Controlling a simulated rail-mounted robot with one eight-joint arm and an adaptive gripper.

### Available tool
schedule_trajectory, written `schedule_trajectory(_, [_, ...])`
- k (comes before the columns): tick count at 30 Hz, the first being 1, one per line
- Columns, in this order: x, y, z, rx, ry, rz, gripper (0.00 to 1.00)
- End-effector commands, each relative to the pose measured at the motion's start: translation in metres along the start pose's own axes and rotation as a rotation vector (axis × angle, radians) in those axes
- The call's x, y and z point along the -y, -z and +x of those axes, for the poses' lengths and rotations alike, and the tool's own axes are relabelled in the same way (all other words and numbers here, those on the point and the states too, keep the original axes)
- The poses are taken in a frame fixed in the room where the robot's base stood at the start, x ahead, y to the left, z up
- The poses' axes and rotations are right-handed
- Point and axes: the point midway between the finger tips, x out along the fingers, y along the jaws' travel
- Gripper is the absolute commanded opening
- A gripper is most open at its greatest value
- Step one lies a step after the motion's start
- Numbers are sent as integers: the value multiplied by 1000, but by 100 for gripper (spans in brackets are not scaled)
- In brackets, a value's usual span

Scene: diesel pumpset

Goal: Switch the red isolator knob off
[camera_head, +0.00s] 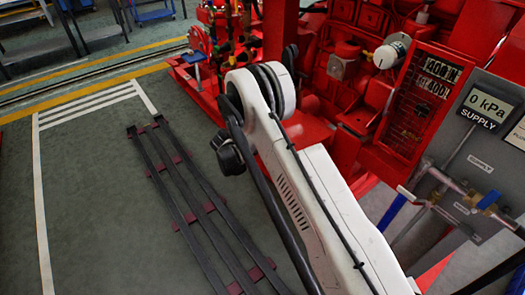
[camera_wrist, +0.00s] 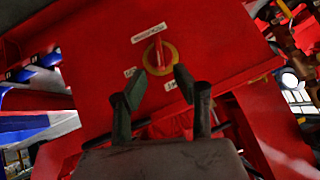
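The red isolator knob (camera_wrist: 159,52) sits on a round yellow plate on a red panel (camera_wrist: 90,75) in the wrist view. The knob's bar looks about upright in the picture. A white label (camera_wrist: 149,33) is above it, and small white labels are to its left and lower right. My gripper (camera_wrist: 158,86) is open and empty, its two dark fingers apart just below the knob in the picture. The fingers look clear of the knob, but the exact distance cannot be told. In the head view neither the knob nor my gripper can be made out.
Red pump machinery (camera_head: 350,70) fills the upper right of the head view. A grey panel (camera_head: 480,150) with "0 kPa SUPPLY" and pipework stands at right. A slatted black rack (camera_head: 190,205) lies on the floor. Open green floor (camera_head: 85,190) is at left.

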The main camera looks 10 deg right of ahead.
Motion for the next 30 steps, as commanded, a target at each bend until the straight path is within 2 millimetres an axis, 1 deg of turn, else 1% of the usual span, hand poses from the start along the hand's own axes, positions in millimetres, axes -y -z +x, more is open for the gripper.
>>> schedule_trajectory(1, [-1, -1, 13, 0, -2, 1, 29])
schedule_trajectory(6, [-1, -1, 43, 0, -2, 2, 29])
schedule_trajectory(12, [-1, -1, 68, 0, -2, 0, 29])
schedule_trajectory(18, [0, 0, 78, 0, -1, 0, 29])
schedule_trajectory(26, [0, 0, 78, 0, -1, -1, 29])
schedule_trajectory(30, [0, 0, 78, 0, -1, -1, 11])
